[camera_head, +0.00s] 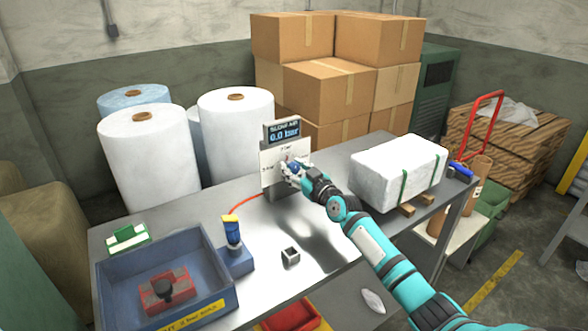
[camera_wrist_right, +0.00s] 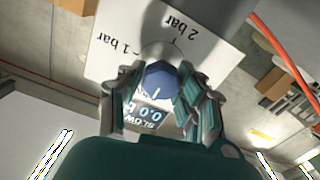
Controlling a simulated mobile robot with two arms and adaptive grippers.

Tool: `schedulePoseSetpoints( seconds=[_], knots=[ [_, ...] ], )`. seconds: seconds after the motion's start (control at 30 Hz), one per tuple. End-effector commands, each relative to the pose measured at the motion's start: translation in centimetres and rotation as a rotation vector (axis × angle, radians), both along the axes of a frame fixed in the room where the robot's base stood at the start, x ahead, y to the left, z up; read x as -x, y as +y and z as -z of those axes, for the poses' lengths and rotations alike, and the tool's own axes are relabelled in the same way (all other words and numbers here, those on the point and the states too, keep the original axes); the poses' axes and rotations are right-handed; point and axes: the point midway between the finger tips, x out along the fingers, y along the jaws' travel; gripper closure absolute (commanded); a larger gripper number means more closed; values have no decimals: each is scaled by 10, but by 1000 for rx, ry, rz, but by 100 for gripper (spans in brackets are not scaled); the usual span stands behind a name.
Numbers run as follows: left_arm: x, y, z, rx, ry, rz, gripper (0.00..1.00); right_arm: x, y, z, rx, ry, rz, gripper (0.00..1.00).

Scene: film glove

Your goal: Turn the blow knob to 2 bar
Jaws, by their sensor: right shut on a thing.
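The blow knob is a blue knob (camera_wrist_right: 160,78) on a white dial plate (camera_head: 268,160) that stands upright on the bench. The plate carries black "1 bar" and "2 bar" marks, clear in the right wrist view. Above the plate a dark display (camera_head: 283,132) reads 0.0 bar. My right gripper (camera_head: 291,170) is at the plate and shut on the knob; in the right wrist view its fingers sit on both sides of the knob. My left gripper is not in view.
The metal bench (camera_head: 190,235) bears a blue tray (camera_head: 110,275) at front left, a blue stand with a yellow-topped tool (camera_head: 234,240), a small metal cup (camera_head: 290,257) and a white wrapped block (camera_head: 385,170) to the right. White rolls (camera_head: 150,160) and boxes (camera_head: 325,85) stand behind.

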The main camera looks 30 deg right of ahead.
Motion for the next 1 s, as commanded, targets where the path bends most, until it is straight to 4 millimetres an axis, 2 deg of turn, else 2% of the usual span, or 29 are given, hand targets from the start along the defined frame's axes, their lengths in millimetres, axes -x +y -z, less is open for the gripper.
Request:
schedulePoseSetpoints(
  seconds=[0.27,1.0],
  knots=[
    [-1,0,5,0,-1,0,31,0,0,0,-175,4,1,98],
    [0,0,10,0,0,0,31,0,-2,1,-874,30,2,98]
  ],
)
